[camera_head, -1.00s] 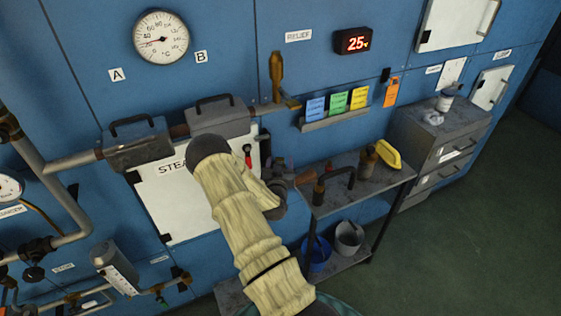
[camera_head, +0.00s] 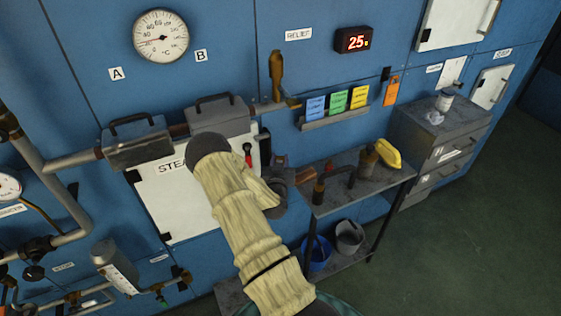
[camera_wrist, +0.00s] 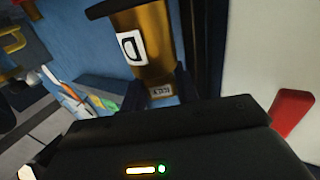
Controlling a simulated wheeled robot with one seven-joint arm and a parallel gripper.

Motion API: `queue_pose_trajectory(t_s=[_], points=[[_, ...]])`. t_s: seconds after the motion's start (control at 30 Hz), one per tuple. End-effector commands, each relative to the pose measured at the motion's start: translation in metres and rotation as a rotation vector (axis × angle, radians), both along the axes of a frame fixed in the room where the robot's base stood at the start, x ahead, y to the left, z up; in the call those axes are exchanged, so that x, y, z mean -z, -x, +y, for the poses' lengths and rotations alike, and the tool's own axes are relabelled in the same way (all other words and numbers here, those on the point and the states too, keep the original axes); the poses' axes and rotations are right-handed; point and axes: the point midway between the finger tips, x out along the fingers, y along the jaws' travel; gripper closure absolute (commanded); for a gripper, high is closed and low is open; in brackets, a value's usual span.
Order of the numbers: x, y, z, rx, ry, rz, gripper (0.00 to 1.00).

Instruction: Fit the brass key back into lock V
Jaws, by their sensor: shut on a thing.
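Directly beyond, a brass cylinder (camera_wrist: 155,50) with a dark flange and a white label "D" fills the upper middle of the wrist view. I cannot tell whether key and cylinder are joined or only lined up. In the head view my forearm hides most of the gripper, beside the right edge of the white steam door (camera_head: 172,205). No lock marked V can be read.
A red handle (camera_wrist: 292,112) is close on the right in the wrist view, near the pale door. A grey table (camera_head: 345,200) with dark-handled items and a yellow object (camera_head: 388,153) stands right. A card rack (camera_head: 335,118) hangs above it. Pipes (camera_head: 60,160) crowd the left.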

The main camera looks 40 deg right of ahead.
Motion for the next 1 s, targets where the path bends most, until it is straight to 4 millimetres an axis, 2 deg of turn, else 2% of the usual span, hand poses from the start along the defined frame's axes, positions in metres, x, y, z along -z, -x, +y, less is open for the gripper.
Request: queue_pose_trajectory(t_s=[0.27, 0.63, 0.8, 1.0], points=[[-0.027, 0.000, 0.000, 0.000, 0.001, -0.005, 0.98], [-0.084, 0.000, 0.000, 0.000, 0.001, -0.006, 0.98], [-0.096, 0.000, 0.000, 0.000, 0.000, -0.001, 0.98], [-0.099, -0.001, 0.001, -0.002, 0.001, -0.001, 0.98]])
